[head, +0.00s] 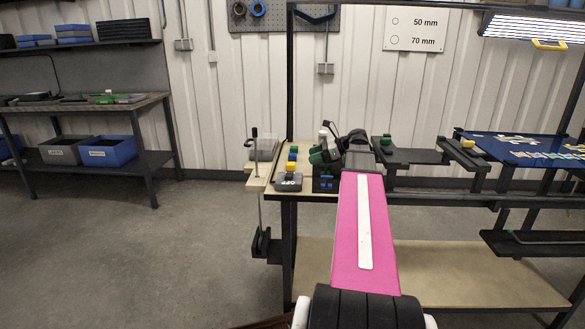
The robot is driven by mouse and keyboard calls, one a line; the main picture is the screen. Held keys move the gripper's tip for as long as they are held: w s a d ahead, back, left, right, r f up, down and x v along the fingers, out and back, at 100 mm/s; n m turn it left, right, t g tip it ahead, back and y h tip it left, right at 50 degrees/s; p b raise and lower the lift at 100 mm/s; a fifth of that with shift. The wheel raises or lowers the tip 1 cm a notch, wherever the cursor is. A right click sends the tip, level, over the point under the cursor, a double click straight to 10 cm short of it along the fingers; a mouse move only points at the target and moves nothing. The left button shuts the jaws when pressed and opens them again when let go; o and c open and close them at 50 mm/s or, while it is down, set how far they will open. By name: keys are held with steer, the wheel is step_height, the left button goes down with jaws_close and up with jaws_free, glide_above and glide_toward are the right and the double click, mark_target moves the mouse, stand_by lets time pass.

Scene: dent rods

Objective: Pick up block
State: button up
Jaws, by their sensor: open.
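Small coloured blocks stand on the wooden bench top: a blue one (293,149), a green one (292,157) and a yellow one (290,166), close together near a grey box marked OFF (288,183). I cannot tell which block the task means. A green block (386,139) and a yellow block (467,143) sit farther right on dark supports. My pink arm reaches forward over the bench. My gripper (342,149) is at its far end, small and dark among dark items, right of the blocks. It is open; its fingertips are hard to make out.
A green and white tool-like item (322,153) stands beside my arm's far end. A blue board (520,148) with small pieces lies to the right. A shelf with a blue bin (108,152) is at the left. The floor between is clear.

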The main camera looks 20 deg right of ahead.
mark_target(291, 163)
steer(key=x, duration=0.8)
steer(key=shift+a+f, duration=0.15)
steer(key=c, duration=1)
